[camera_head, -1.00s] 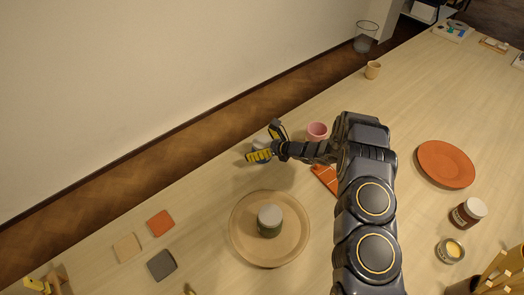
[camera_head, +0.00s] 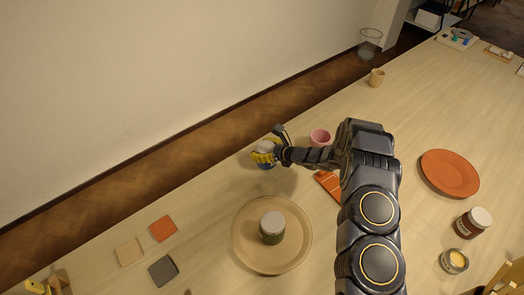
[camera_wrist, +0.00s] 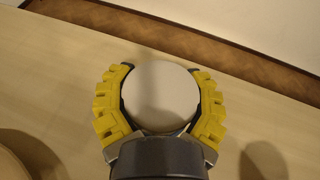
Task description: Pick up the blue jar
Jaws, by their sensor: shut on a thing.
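The blue jar (camera_head: 265,165) stands near the far edge of the table, left of the pink cup. Only a little of its blue side shows below my gripper (camera_head: 266,152) in the head view. Its pale round lid (camera_wrist: 163,97) fills the middle of the wrist view. My gripper's yellow padded fingers (camera_wrist: 161,100) curve around the jar from both sides and are shut on it. I cannot tell whether the jar's base touches the table.
A round wooden tray (camera_head: 245,255) holding a green jar (camera_head: 272,228) is nearby in front. A pink cup (camera_head: 320,138) and an orange cloth (camera_head: 328,184) lie close to my arm. Several tiles (camera_head: 163,228) are at left. An orange plate (camera_head: 449,173) is at right.

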